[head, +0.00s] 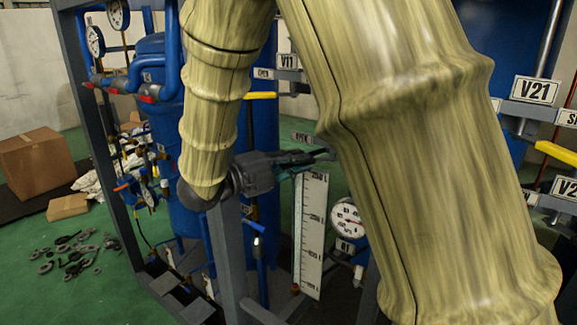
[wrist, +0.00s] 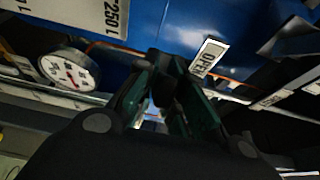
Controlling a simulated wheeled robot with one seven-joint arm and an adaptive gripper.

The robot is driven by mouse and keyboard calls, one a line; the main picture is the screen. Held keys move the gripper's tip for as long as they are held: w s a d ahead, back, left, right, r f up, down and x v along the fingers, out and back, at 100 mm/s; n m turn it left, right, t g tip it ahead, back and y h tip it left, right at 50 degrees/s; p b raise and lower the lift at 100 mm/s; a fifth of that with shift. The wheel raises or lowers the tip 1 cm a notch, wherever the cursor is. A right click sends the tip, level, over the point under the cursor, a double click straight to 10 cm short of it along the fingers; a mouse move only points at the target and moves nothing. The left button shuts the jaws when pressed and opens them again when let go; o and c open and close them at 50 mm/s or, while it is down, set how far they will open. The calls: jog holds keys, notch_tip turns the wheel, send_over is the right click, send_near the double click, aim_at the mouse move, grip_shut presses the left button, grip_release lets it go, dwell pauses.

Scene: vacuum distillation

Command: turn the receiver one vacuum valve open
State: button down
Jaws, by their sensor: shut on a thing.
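My gripper (head: 305,160) reaches in behind my arm to the rack's front, beside the top of a white level scale (head: 312,232). In the wrist view my gripper (wrist: 165,95) has its green-edged fingers closed together on a small dark part, apparently the valve handle. The handle is mostly hidden by the fingers, so its angle cannot be told. An OPEN label (wrist: 207,58) sits just beyond the fingertips to the right. The blue vessel (wrist: 185,25) lies behind. A round gauge (head: 347,218) with a small plate under it stands right of the scale.
My arm covers much of the middle of the head view. A yellow handle (head: 261,95) sits by the V11 label (head: 287,61), above my gripper. Another yellow handle (head: 556,152) is at the right. A grey frame post (head: 230,262) stands below my wrist. Cardboard boxes (head: 36,166) are far left.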

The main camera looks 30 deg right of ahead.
jog(key=c, duration=1.5)
grip_release()
jog(key=shift+a, duration=0.1)
jog(key=a, duration=1.2)
jog(key=shift+s, duration=0.2)
